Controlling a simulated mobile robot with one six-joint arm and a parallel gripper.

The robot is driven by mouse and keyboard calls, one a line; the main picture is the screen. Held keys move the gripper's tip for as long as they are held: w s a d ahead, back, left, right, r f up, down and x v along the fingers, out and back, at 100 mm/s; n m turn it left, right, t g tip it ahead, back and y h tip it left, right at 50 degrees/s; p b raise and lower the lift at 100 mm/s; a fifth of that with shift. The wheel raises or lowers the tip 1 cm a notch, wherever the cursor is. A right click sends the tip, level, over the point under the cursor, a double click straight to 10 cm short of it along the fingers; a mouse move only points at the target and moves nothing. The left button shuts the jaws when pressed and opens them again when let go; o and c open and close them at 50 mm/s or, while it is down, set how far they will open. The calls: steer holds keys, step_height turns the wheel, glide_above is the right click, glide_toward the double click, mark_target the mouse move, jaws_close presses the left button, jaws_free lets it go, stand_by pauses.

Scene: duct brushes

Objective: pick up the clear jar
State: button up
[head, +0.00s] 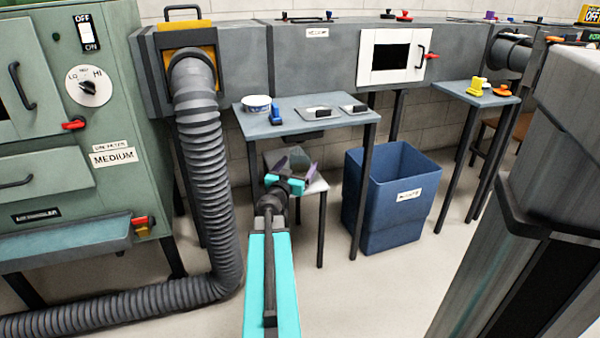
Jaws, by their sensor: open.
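A greyish, see-through shape, which looks like the clear jar (299,156), shows just beyond my gripper, above the small low table (317,187). Its lower part is hidden by my gripper. My gripper (296,167) is open, with its purple-grey fingers apart, one to the left and one to the right of the jar in the picture. I cannot tell whether the fingers reach around the jar or stop short of it, or whether they touch it.
The higher grey table (345,122) stands behind, holding a white round tub (257,103), a blue brush (275,115) and shallow trays. A blue bin (387,228) stands right of the low table. A ribbed hose (203,150) hangs at left. Floor in front is clear.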

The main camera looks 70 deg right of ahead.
steer(key=shift+d, duration=0.15)
steer(key=shift+d+b, duration=0.8)
steer(key=shift+d, duration=0.1)
steer(key=shift+d+r+b, duration=0.2)
steer(key=shift+d+b, duration=0.7)
steer(key=shift+d, duration=0.7)
steer(key=c, duration=1.2)
steer(key=shift+w+r, duration=0.1)
steer(key=shift+r, duration=0.05)
